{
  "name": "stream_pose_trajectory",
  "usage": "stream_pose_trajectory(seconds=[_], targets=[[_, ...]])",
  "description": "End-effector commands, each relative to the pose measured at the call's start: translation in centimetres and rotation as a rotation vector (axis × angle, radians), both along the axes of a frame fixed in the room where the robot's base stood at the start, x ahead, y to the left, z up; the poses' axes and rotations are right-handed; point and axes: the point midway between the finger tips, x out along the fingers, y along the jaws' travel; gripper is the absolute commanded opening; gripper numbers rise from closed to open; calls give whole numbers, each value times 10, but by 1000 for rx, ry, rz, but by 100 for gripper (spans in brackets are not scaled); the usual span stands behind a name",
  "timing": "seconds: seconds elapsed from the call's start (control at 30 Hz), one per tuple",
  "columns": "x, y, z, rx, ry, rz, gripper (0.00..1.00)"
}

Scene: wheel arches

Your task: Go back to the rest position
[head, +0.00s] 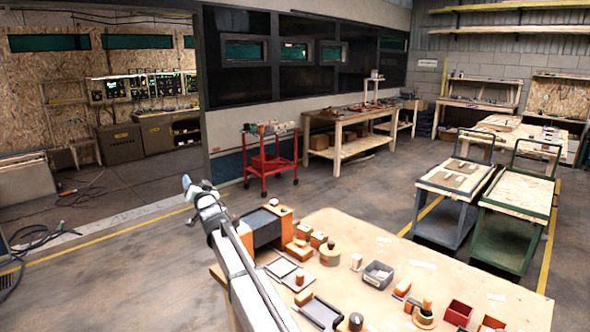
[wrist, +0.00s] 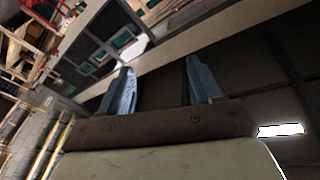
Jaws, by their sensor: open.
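My gripper (wrist: 160,85) is open in the wrist view, with its two blue-grey fingers apart and nothing between them. In the head view my gripper (head: 187,183) is small, at the raised end of my arm, to the left of the wooden table (head: 415,258) and apart from it. The wrist view looks across the room at the dark wall panels and ceiling, tilted. No table object shows near the fingers there.
The table holds a black and orange holder (head: 268,227), a grey bin (head: 378,274), a red bin (head: 457,313) and several small blocks. A red cart (head: 270,165) stands behind. Two wheeled trolleys (head: 455,185) (head: 515,200) stand at the right. Floor left of the table is open.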

Motion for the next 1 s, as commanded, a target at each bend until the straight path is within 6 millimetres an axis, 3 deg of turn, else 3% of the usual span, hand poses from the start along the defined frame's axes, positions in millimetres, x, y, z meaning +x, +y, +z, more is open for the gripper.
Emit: stream_pose_trajectory(seconds=[0.03, 0.2, 0.3, 0.43, 0.67, 1.0], targets=[[-11, 18, 0, 22, -22, 30, 64], [-44, 64, -8, 109, -55, 114, 64], [-59, 81, -30, 156, -25, 143, 64], [-68, 87, -68, 191, 50, 153, 64], [-77, 72, -163, 195, 240, 123, 64], [-114, -1, -352, 78, 594, 32, 64]])
